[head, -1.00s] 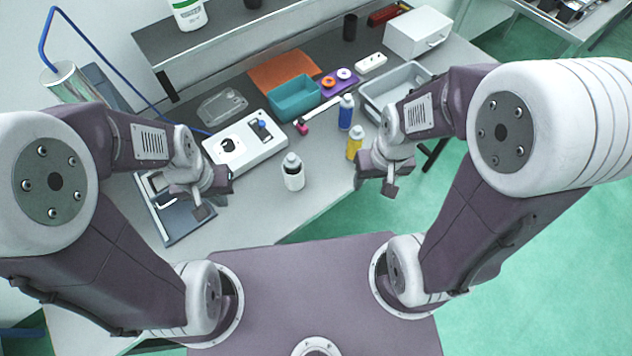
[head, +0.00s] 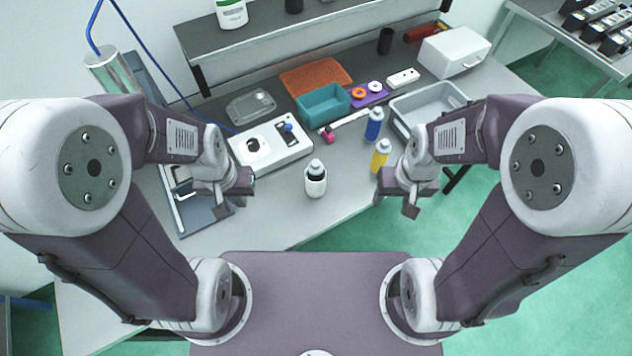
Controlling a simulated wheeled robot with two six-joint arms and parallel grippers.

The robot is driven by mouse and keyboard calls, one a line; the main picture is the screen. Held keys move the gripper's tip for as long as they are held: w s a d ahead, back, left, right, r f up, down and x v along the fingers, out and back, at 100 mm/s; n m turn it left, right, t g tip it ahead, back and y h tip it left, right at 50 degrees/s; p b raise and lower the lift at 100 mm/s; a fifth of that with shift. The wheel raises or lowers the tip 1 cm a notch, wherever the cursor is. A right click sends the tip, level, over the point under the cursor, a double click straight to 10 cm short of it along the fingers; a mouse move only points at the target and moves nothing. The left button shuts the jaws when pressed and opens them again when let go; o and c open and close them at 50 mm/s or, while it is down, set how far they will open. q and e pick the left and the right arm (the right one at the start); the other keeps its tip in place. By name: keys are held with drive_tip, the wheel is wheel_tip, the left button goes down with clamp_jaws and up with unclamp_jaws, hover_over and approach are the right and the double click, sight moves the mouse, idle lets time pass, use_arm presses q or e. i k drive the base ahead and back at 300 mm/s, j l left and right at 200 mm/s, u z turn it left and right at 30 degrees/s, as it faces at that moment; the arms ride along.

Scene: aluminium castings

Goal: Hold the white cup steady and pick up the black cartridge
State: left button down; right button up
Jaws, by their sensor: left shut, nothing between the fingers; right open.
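The white cup (head: 315,186) stands upright near the front edge of the grey table, between my two grippers. A dark piece with a grey cap (head: 315,166) sticks up out of the cup; it looks like the black cartridge, its lower part hidden inside. My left gripper (head: 221,208) is shut and empty, left of the cup and apart from it, over the blue-grey board. My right gripper (head: 410,208) is open and empty, right of the cup, beyond the table's front edge. Neither gripper touches the cup.
A white device (head: 290,160) lies behind the cup to the left. A yellow bottle (head: 380,157) and a blue bottle (head: 374,125) stand to its right, near a grey tray (head: 460,97). A teal bin (head: 325,105) is farther back. Table around the cup is clear.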

sight(315, 169)
drive_tip(key=k+j+z, duration=0.1)
drive_tip(key=k, duration=0.45)
drive_tip(key=k+j+z, duration=0.1)
drive_tip(key=k, duration=0.4)
